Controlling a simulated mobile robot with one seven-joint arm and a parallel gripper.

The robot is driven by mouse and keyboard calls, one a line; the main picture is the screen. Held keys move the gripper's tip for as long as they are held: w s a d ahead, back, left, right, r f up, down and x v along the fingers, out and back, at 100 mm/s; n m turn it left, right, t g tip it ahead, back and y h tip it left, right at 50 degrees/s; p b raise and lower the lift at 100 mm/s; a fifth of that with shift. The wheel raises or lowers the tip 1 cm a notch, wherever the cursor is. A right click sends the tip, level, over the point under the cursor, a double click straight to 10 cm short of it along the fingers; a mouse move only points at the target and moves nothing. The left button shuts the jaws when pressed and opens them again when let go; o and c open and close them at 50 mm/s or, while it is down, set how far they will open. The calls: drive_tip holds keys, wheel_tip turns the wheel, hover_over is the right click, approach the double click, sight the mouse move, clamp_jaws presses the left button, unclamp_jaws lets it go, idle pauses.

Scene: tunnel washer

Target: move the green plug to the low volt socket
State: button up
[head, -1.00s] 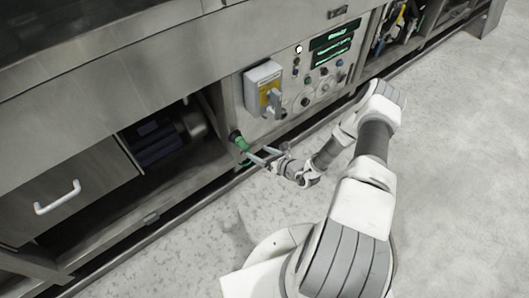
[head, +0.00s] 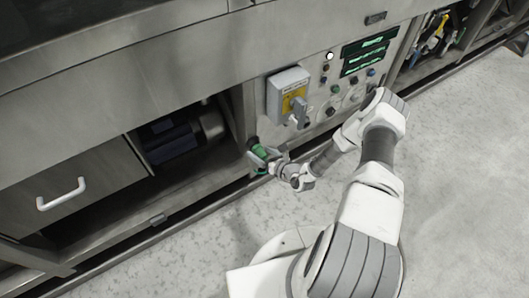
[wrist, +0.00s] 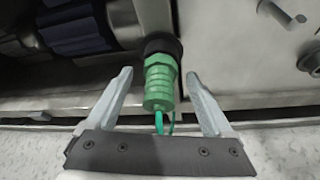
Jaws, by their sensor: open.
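The green plug (wrist: 160,82) sits in a dark round socket (wrist: 162,44) at the top middle of the wrist view. A thin green cord hangs from its near end. In the head view the green plug (head: 261,153) is at the lower left of the control panel, partly hidden by my gripper. My gripper (wrist: 161,78) is open, with one finger on each side of the plug. Gaps show between the plug and both fingers. In the head view my gripper (head: 257,156) is at the plug. I cannot tell which socket is the low volt one.
A grey switch box with a yellow plate (head: 289,94) is above the plug. Knobs and green displays (head: 369,52) are to its right. An open bay with a dark motor (head: 172,138) is on the left, beside a drawer (head: 68,178). The floor in front is clear.

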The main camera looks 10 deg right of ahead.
drive_tip(key=shift+w+a+f, duration=0.1)
drive_tip(key=shift+w+a, duration=0.05)
drive_tip(key=shift+w, duration=0.05)
clamp_jaws()
idle(0.8)
idle(0.4)
drive_tip(key=shift+s, duration=0.25)
drive_tip(key=shift+s+d+p, duration=0.25)
drive_tip(key=shift+s+p, duration=0.05)
drive_tip(key=shift+s, duration=0.4)
drive_tip(key=shift+s+d+p, duration=0.3)
drive_tip(key=shift+s+p, duration=0.05)
drive_tip(key=shift+s, duration=0.35)
drive_tip(key=shift+s+d+p, duration=0.25)
drive_tip(key=shift+s+p, duration=0.05)
drive_tip(key=shift+s, duration=0.4)
